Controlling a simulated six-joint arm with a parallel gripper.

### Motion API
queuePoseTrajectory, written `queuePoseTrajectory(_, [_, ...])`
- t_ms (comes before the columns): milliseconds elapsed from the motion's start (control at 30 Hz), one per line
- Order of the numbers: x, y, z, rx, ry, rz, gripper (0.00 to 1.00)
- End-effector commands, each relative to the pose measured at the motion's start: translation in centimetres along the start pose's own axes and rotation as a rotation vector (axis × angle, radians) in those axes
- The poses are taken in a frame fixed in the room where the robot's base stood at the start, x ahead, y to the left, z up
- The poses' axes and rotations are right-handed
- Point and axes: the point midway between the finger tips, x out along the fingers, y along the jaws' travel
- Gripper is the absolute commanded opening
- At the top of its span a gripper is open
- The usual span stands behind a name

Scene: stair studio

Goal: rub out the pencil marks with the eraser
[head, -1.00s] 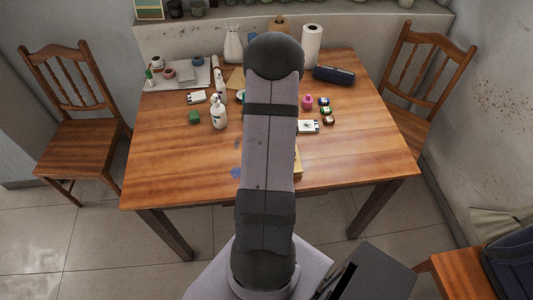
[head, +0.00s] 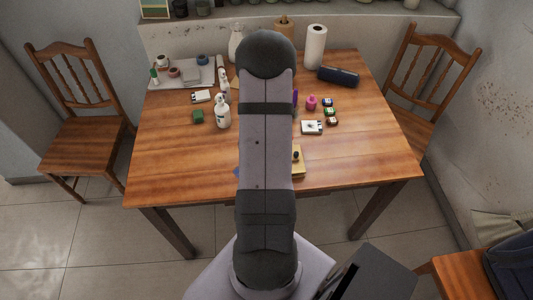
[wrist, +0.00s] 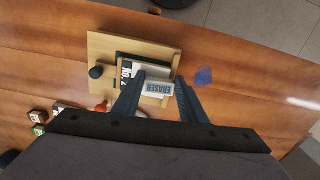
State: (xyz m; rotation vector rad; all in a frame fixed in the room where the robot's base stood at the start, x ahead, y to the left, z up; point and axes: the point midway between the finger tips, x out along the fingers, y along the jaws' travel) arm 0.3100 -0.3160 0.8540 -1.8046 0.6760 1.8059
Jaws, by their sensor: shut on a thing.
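The eraser (wrist: 157,87) is a small white block with blue lettering. My gripper (wrist: 160,82) is shut on it, with one dark finger on each side. A blue smudge-like mark (wrist: 204,76) lies on the wooden table, just right of the right finger in the wrist view, apart from the eraser. In the head view my arm covers the gripper and the eraser, and only an edge of the blue mark (head: 237,172) shows. I cannot tell whether the eraser touches anything below it.
A pale wooden board (wrist: 104,50) with a dark knob (wrist: 96,72) and a "NO. 2" box lies beneath the gripper. The table's front left (head: 180,170) is clear.

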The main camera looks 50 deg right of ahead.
Motion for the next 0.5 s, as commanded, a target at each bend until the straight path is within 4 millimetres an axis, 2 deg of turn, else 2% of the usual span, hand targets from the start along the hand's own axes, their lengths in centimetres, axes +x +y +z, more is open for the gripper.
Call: queuePoseTrajectory(500, [0.1,4.9,0.4,0.002,-0.001,0.000,0.20])
